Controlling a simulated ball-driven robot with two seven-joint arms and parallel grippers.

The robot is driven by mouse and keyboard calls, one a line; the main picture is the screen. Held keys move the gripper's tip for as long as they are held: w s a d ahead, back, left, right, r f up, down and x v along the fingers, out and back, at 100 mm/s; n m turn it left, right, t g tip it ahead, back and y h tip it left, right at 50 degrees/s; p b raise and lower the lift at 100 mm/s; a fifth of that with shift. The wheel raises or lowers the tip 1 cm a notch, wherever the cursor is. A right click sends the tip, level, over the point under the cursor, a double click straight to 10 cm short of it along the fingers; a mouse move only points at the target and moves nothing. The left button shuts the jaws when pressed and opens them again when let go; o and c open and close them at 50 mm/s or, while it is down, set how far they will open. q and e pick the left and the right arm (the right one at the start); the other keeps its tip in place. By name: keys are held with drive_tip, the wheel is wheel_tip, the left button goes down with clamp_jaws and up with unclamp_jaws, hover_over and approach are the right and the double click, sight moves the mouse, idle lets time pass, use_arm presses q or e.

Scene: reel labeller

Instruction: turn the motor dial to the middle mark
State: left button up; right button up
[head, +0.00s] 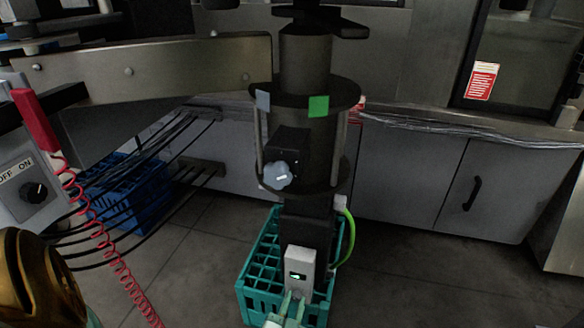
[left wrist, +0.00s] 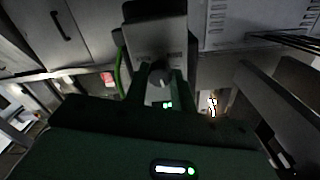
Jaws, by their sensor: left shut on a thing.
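The motor dial is a small dark round knob (left wrist: 160,76) on a light grey control box, seen in the left wrist view between my two fingers. In the head view the grey box (head: 300,262) sits low on the dark column, with a small black display lit green. The knob is mostly hidden there by the fingers. My left gripper (head: 292,304) comes up from the bottom of the head view, its fingers at the box's lower face and shut on the knob. The dial's marks and pointer direction are too small to read. My right gripper is not in view.
A teal crate (head: 263,298) surrounds the column's foot, and a green cable (head: 348,238) loops beside it. A pale blue knob (head: 278,176) is higher up. An OFF/ON switch panel (head: 20,208) with a red coiled cord (head: 75,190) stands left. Floor to the right is clear.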

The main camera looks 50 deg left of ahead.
use_arm(q)
drive_tip(key=shift+s+d+f+m, duration=0.1)
drive_tip(key=shift+m, duration=1.1)
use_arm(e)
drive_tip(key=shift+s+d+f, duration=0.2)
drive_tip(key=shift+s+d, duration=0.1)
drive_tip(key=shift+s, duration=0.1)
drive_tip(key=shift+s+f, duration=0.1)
use_arm(q)
drive_tip(key=o, duration=1)
drive_tip(key=shift+s+d+p, duration=0.1)
drive_tip(key=shift+s+p, duration=0.05)
drive_tip(key=shift+p, duration=0.15)
drive_tip(key=p+v, duration=0.2)
drive_tip(key=v, duration=0.9)
drive_tip(key=shift+s+d, duration=0.2)
drive_tip(key=shift+d, duration=0.05)
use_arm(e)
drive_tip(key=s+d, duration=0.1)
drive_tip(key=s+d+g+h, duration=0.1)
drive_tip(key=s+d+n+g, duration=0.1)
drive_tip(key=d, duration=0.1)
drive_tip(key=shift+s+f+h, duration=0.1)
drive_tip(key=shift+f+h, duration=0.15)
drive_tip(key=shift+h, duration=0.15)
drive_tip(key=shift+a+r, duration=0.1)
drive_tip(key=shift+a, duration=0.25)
